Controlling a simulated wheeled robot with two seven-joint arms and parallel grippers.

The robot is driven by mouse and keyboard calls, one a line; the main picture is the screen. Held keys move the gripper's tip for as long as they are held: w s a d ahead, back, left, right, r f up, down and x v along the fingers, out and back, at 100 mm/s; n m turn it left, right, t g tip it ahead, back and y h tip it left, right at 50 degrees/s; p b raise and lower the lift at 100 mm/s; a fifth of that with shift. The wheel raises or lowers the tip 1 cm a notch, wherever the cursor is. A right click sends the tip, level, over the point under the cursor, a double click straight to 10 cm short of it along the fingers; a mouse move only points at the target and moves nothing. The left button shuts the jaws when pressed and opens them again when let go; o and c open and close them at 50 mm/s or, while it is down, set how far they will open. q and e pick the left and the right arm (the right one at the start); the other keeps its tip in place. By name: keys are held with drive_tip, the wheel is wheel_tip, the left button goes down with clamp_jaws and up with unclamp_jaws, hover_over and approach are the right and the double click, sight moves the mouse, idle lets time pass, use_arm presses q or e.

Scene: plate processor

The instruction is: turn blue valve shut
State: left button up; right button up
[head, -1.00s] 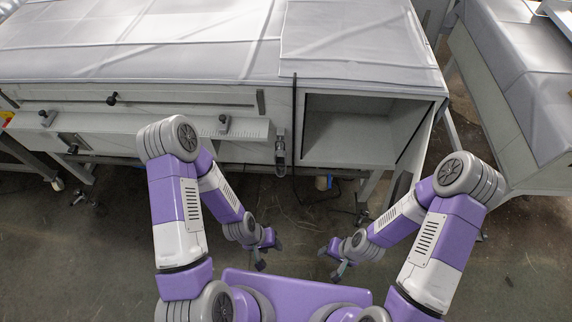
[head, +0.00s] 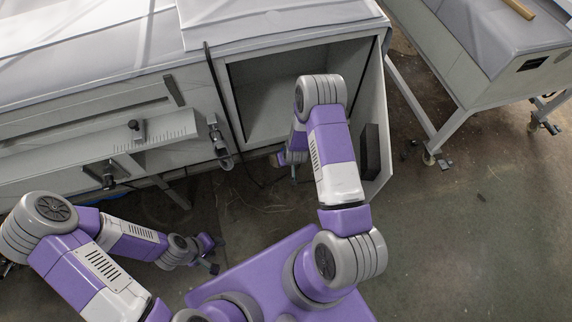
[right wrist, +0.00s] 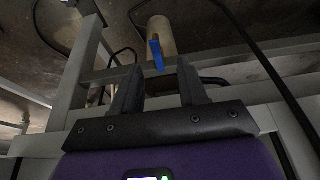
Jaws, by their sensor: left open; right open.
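The blue valve handle (right wrist: 156,53) shows in the right wrist view, a flat blue lever beside a pale beige cylinder (right wrist: 161,36). My right gripper (right wrist: 157,78) is open, with the blue handle in line with the gap between its fingers, just beyond the tips; I cannot tell if they touch. In the head view my right gripper (head: 293,167) is low in front of the machine, partly hidden by my right arm, and I cannot make out the valve there. My left gripper (head: 213,257) is open and empty over the floor at lower left.
The plate processor's open compartment (head: 275,95) is above my right gripper, with its open door (head: 376,130) just right of my right arm. Grey frame bars (right wrist: 225,72) and a black cable (right wrist: 265,75) lie near the right gripper.

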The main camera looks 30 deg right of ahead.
drive_tip(key=b+x, duration=0.1)
drive_tip(key=x, duration=0.1)
drive_tip(key=b+x, duration=0.1)
drive_tip(key=x, duration=0.2)
drive_tip(key=d+b+x, duration=0.1)
drive_tip(key=x, duration=0.2)
drive_tip(key=shift+w+d, duration=0.1)
drive_tip(key=shift+w, duration=0.3)
clamp_jaws()
